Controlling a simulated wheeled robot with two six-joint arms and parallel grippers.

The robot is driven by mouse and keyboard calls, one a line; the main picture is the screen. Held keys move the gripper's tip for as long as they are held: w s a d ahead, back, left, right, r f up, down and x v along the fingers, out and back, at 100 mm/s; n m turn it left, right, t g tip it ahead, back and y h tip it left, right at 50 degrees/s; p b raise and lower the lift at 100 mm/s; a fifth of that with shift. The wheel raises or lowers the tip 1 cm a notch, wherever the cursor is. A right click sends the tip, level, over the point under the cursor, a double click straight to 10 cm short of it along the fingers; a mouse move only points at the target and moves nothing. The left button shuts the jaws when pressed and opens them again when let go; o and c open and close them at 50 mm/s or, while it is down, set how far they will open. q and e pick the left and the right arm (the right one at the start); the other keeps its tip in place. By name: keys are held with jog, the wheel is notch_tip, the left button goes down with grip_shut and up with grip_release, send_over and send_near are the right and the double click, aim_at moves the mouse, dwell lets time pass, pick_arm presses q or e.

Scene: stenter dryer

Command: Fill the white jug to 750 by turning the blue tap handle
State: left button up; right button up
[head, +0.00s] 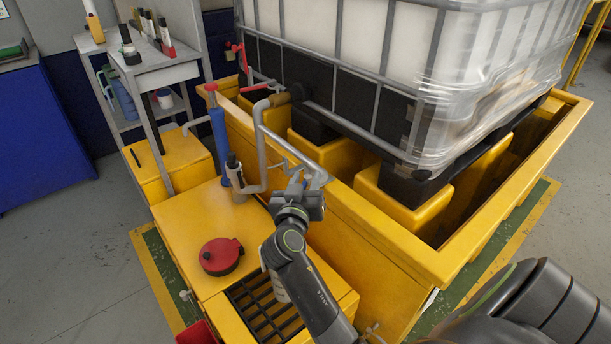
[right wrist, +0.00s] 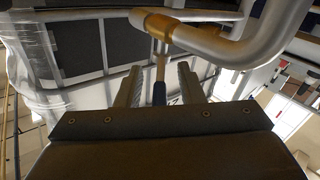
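My right gripper (head: 306,180) is over the yellow bench by the bent grey pipe (head: 262,150). In the right wrist view the gripper (right wrist: 159,88) is open, with a finger on each side of the dark blue tap handle (right wrist: 159,94). Gaps show between handle and fingers. The handle hangs from a brass-coloured fitting (right wrist: 159,27) on the grey pipe; in the head view I cannot make the handle out. A pale piece, perhaps the white jug (head: 280,288), shows beside my forearm on the black grate; the arm hides most of it. Its level cannot be read. My left gripper is not in view.
The caged white tank (head: 410,50) rises behind the yellow trough (head: 400,235). A grey trolley (head: 165,72) stands left.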

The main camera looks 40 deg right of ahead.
jog(key=shift+c, duration=0.2)
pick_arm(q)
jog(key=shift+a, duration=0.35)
pick_arm(e)
grip_shut()
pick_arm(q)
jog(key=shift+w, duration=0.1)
